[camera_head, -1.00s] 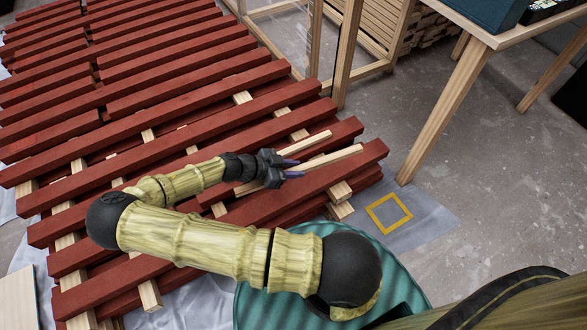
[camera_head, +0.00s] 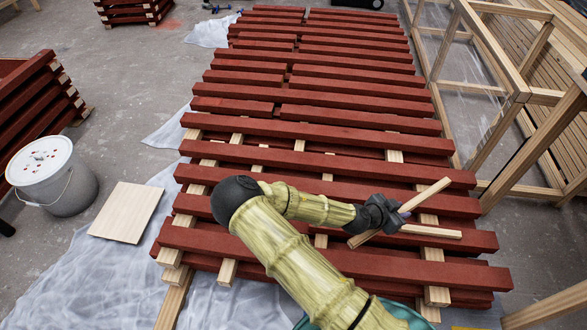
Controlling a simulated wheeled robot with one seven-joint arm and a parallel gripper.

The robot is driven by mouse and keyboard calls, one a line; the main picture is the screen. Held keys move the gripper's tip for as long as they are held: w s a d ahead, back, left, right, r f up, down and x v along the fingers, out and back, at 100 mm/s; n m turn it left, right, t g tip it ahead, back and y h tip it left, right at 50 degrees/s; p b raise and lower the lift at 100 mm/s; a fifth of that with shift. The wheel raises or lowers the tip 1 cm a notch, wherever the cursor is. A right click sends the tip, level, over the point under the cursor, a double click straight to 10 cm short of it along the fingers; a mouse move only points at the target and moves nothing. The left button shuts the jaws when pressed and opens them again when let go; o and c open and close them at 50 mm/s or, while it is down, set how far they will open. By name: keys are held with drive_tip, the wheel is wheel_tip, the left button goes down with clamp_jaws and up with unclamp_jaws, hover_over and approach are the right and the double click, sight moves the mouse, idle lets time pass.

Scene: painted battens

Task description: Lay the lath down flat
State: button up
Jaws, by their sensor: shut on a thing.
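Two pale lath pieces show at the near right of the stack of red battens (camera_head: 335,167). One pale lath (camera_head: 428,196) runs diagonally through my gripper (camera_head: 399,212), with an end out on each side. My gripper is shut on it. The other pale piece (camera_head: 432,231) lies just right of and below the jaws, pointing right. My dark gripper hides the middle of the held lath and the left end of the other piece. I cannot tell whether the held lath touches the red battens under it.
Pale spacers (camera_head: 228,270) stick out between the red layers. A wooden frame (camera_head: 520,92) is close on the right. Bare red battens lie beyond my arm.

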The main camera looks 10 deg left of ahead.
drive_tip(key=w+a+r+n+t+y+p, duration=0.1)
drive_tip(key=w+a+r+n+t+y, duration=0.1)
drive_tip(key=r, duration=0.3)
drive_tip(key=w+a+r+n+t+y+p, duration=0.1)
drive_tip(key=w+a+r+n+t+y, duration=0.1)
drive_tip(key=w+a+r+n+y, duration=0.1)
wheel_tip(320, 180, up, 3)
drive_tip(key=shift+w+a+r+n+y+p, duration=0.2)
drive_tip(key=shift+w+a+n+y+p, duration=0.25)
drive_tip(key=shift+n, duration=0.55)
drive_tip(key=shift+s+d, duration=0.15)
